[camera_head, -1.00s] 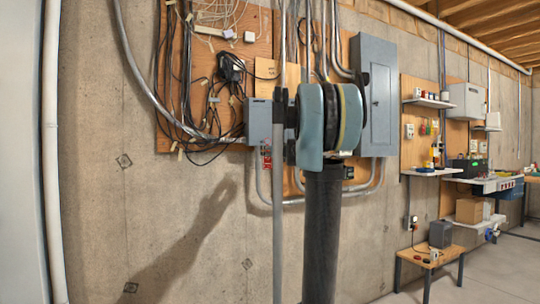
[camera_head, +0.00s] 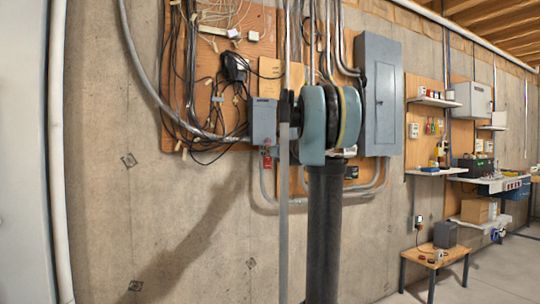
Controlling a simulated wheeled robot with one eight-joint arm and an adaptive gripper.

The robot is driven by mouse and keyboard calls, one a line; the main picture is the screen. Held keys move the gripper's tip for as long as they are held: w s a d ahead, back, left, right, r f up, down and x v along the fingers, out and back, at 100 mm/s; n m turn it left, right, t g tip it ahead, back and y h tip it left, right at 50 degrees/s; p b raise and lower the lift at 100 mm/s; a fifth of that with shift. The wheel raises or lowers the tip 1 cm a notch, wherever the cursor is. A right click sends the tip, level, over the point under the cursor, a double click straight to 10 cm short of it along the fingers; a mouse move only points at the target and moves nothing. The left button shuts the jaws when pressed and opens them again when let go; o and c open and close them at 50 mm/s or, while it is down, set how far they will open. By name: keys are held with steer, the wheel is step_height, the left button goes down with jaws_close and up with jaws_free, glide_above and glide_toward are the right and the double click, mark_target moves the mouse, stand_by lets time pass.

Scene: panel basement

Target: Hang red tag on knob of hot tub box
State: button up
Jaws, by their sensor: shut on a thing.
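A small red item (camera_head: 267,160), perhaps the red tag, shows just below a small grey box (camera_head: 263,121) on the plywood board. I cannot tell what holds it up. My own arm covers the middle of the picture and the right side of that box. My gripper is hidden behind the arm, so its jaws and any contact with the tag are not visible. A tall grey electrical panel (camera_head: 379,95) is fixed to the right of the arm. No knob can be made out, and no label shows which box is the hot tub box.
Metal conduits (camera_head: 284,202) run below the boxes, and dark cables (camera_head: 188,80) hang at the left of the board. A low wooden bench (camera_head: 435,256) and loaded shelves (camera_head: 436,171) stand to the right. Bare concrete wall lies at the left.

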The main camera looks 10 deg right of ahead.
steer(key=shift+x, duration=0.9)
steer(key=shift+w+a+f, duration=0.15)
steer(key=shift+w+f, duration=0.15)
steer(key=shift+w, duration=0.25)
steer(key=shift+f, duration=0.1)
steer(key=o, duration=0.8)
steer(key=shift+v, duration=4)
